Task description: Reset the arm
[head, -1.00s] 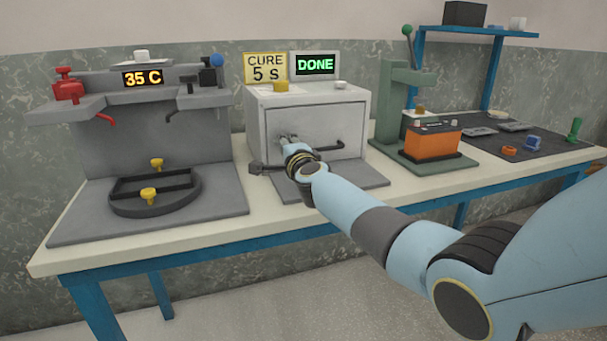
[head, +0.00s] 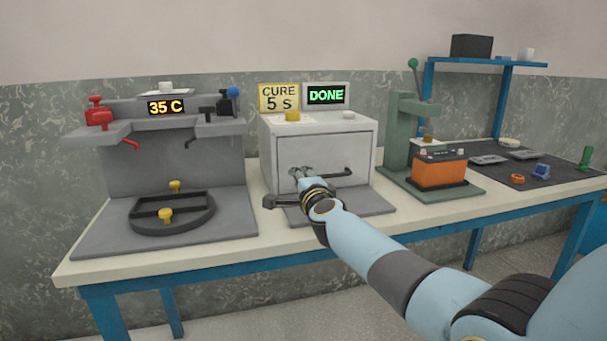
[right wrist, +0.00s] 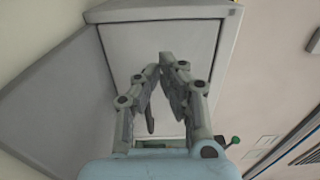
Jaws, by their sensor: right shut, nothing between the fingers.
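My right arm reaches in from the lower right in the head view. My right gripper (head: 303,175) is in front of the closed door (head: 310,155) of the white curing oven (head: 367,128). In the right wrist view the fingers (right wrist: 166,68) are close together with nothing held, and the oven door (right wrist: 200,38) is beyond them. The dark door handle (head: 335,173) is just right of the gripper in the head view. I cannot tell if the fingers touch the door. My left gripper is in no view.
The oven display (head: 326,95) reads DONE. Left is a grey station (head: 100,232) with a 35 C display and a round fixture (head: 192,222). Right are a green press (head: 398,150) and an orange battery (head: 440,172). A dark mat (head: 560,157) holds small parts.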

